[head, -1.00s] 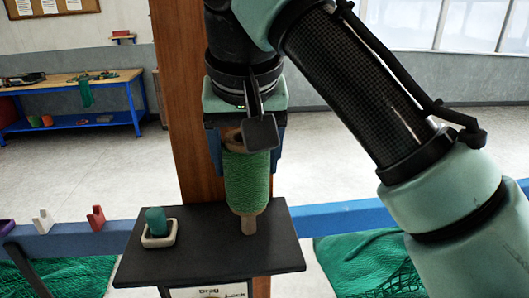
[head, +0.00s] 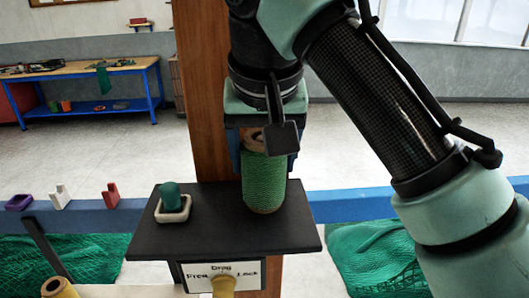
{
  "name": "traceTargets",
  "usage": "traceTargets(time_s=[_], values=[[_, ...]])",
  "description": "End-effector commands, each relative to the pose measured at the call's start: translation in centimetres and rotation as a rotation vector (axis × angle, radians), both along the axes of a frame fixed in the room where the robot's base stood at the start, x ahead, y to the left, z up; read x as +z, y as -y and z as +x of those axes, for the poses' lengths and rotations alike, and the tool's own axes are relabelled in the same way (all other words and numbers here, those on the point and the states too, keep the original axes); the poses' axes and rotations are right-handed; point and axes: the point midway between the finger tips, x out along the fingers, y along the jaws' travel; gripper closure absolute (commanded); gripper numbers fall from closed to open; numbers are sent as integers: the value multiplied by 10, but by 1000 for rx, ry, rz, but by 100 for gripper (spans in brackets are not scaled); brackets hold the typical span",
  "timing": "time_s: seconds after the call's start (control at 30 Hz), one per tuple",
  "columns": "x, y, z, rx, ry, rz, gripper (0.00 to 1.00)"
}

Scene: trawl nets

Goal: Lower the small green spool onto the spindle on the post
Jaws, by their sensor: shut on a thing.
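The small green spool (head: 264,182) is upright, with green twine wound around it and a tan top. My gripper (head: 265,158) is shut on its upper part, a finger showing on each side. The spool's lower end is over the dark shelf (head: 215,236) on the wooden post (head: 205,110). The spindle is hidden behind or inside the spool. I cannot tell whether the spool's bottom touches the shelf.
A small green object (head: 170,195) sits in a pale dish (head: 173,211) on the shelf's left. A sign with a yellow knob (head: 223,286) is below the shelf's front edge. A blue rail (head: 345,204) runs behind. Green nets (head: 375,250) hang on either side.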

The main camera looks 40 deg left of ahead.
Motion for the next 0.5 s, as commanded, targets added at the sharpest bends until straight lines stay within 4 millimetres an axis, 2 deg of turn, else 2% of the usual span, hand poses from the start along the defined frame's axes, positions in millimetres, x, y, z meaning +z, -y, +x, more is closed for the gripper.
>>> traceTargets(time_s=[0.2, 0.5], values=[[-8, 0, 0, 0, 1, 1, 89], [-10, 0, 0, 0, 1, 1, 89]])
